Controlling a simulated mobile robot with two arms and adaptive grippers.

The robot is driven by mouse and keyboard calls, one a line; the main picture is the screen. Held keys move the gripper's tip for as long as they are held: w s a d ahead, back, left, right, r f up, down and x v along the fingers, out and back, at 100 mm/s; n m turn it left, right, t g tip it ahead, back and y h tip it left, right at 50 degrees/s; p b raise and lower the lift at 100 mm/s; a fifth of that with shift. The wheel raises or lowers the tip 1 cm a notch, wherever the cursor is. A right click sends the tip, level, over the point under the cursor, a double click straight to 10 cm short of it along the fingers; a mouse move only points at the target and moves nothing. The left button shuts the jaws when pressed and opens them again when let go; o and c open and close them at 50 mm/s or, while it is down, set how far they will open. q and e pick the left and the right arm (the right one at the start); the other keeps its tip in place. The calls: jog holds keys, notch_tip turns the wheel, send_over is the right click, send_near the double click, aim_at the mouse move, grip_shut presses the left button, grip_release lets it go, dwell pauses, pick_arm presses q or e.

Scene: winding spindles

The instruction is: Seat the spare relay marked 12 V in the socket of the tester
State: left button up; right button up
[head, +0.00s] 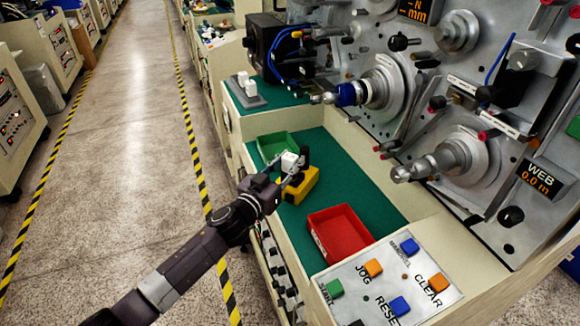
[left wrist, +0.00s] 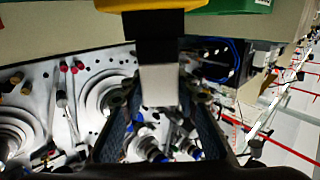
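The tester (head: 301,188) is a yellow block on the green bench mat, with a dark part at its back right. My left gripper (head: 287,167) is over its left side with its fingers around a white relay (head: 290,160). In the left wrist view the white relay (left wrist: 159,86) sits between both fingertips, which appear to touch its sides. A dark block lies between it and the yellow tester (left wrist: 152,20). The socket is hidden, and I cannot tell whether the relay touches it. No marking on the relay is readable. My right gripper is not in view.
A grey holder (head: 246,98) with white relays stands at the back left of the bench. A green tray (head: 268,142) is behind the tester and a red tray (head: 340,232) in front. The machine panel with spindles (head: 440,165) rises at right. A button panel is at the front.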

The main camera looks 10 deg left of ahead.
pick_arm(q)
grip_shut()
jog(key=shift+r, duration=0.15)
jog(key=shift+r, duration=0.65)
notch_tip(320, 180, up, 18)
jog(key=b, duration=0.2)
send_over(290, 156)
jog(key=shift+h, duration=0.3)
jog(key=f, duration=0.8)
jog(key=w+f, duration=0.1)
jog(key=f, duration=0.2)
jog(key=shift+d+f, duration=0.4)
jog(key=shift+s+a+f, duration=0.1)
jog(key=shift+f, duration=0.3)
